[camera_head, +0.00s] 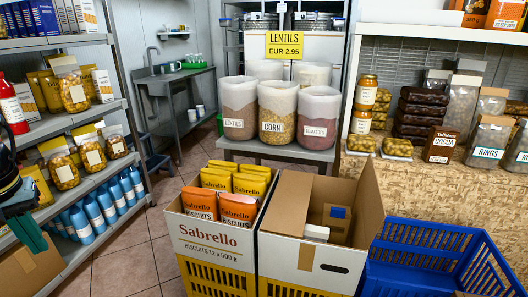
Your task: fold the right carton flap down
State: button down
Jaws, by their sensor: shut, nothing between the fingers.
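The open carton (292,262) stands right of centre, white outside and brown inside. Its right flap (369,200) stands up steeply along the right side. Inside are a small brown box with a blue patch (337,213) and a small white box (316,232). My gripper (28,232) shows at the far left edge, dark with teal fingers. It is shut and empty, well apart from the carton, in front of the left shelf. The rest of the arm is cut off by the frame.
A carton (203,232) of orange and yellow biscuit bags stands directly left of the open carton, on a yellow crate (215,279). A blue crate (425,281) is close on the right. Tiled floor (130,255) is free at left.

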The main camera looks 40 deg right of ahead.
aim_at(374, 213)
jog(key=l+z, duration=0.15)
jog(key=z, duration=0.2)
jog(key=k+l+z, duration=0.1)
jog(key=z, duration=0.25)
jog(key=l+z, duration=0.2)
jog(key=z, duration=0.15)
